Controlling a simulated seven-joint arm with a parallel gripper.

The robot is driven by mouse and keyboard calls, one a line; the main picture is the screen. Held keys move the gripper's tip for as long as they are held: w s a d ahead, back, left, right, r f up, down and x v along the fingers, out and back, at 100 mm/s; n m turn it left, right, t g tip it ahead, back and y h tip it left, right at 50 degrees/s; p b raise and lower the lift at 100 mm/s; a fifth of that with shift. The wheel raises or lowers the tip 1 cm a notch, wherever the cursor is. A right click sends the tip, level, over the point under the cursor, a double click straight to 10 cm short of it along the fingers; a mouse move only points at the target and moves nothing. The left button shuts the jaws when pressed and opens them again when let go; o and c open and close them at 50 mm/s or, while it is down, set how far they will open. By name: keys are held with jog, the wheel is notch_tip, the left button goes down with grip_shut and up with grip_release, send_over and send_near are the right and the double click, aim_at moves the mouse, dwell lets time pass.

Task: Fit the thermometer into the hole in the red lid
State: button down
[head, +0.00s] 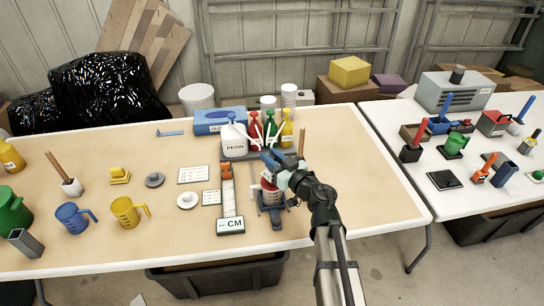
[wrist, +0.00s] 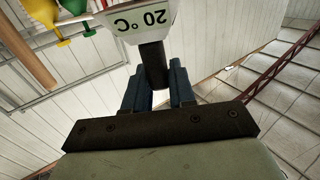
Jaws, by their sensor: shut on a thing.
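My gripper (head: 272,160) is over the table's middle right in the head view. In the wrist view my gripper (wrist: 157,78) has its blue fingers shut on the dark grip of the thermometer (wrist: 152,66). The thermometer's pale head reads "20 °C" upside down in that view; its probe is not visible. In the head view the thermometer cannot be made out at the jaws. A small red and white pot (head: 269,184) stands just below my gripper, partly covered by it. Its red part may be the lid; the hole cannot be seen.
A white RESIN jug (head: 234,142) and red, green and yellow pump bottles stand just behind my gripper. A scale marked CM (head: 231,226) lies to the left of the pot. Yellow (head: 125,211) and blue (head: 73,218) jugs stand further left. A second table with tools is at right.

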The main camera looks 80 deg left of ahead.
jog(key=shift+f, duration=0.25)
jog(key=c, duration=0.9)
grip_release()
jog(key=shift+o, duration=0.2)
jog(key=v, duration=1.3)
jog(key=shift+w+d, duration=0.2)
jog(key=shift+d, duration=0.15)
